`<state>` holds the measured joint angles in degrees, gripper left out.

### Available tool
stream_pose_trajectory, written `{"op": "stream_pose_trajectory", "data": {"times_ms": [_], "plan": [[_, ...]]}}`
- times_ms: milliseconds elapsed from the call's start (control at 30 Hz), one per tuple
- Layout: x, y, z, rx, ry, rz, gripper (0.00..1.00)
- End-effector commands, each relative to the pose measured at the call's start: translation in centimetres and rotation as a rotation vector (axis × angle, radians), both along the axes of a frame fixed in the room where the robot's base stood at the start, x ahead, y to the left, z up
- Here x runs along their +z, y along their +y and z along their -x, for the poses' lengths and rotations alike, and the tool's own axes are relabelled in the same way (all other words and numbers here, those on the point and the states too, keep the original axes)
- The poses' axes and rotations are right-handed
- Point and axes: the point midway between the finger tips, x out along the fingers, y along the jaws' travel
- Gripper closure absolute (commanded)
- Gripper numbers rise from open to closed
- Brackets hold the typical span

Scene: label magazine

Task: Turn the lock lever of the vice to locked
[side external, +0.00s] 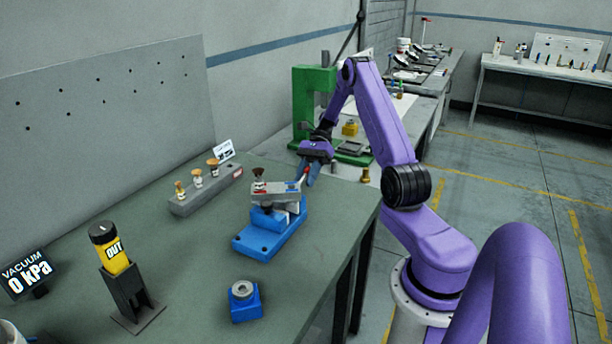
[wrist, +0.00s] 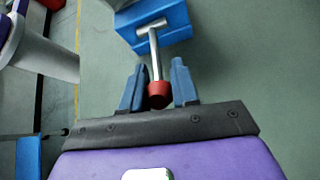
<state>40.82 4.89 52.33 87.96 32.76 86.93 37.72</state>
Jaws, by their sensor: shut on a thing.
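The vice (side external: 268,236) stands on the bench with a blue base and a grey top plate carrying a red mark and a blue mark. Its lock lever (side external: 304,175) has a red end and sticks up at the vice's right side. In the wrist view the lever (wrist: 155,58) is a metal rod with a red knob, joined to a crossbar on a blue block (wrist: 165,22). My gripper (wrist: 158,88) has its blue fingers on both sides of the red knob, shut on it. My gripper (side external: 309,172) comes from behind the vice in the side view. Which mark the lever points to is unclear.
A dark-topped piece (side external: 259,180) is at the vice's top left. A grey rack (side external: 206,192) with several brown-topped pieces stands to the left. A blue block with a ring (side external: 243,300) is in front, and a yellow OUT holder (side external: 115,255) front left. A green press (side external: 307,100) stands behind.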

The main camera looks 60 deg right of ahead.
Motion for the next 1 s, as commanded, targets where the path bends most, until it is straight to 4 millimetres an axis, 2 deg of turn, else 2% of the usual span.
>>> {"op": "stream_pose_trajectory", "data": {"times_ms": [333,367,400,767,1000], "plan": [[-0.2,0.1,-0.1,0.002,0.000,0.008,1.00],[-0.2,0.1,-0.1,0.002,0.000,0.008,0.61],[-0.2,0.1,-0.1,0.002,0.000,0.008,0.49],[0.0,-0.2,-0.1,0.000,0.000,0.004,0.49],[1.7,-2.7,-0.2,-0.003,-0.004,0.007,0.49]]}}
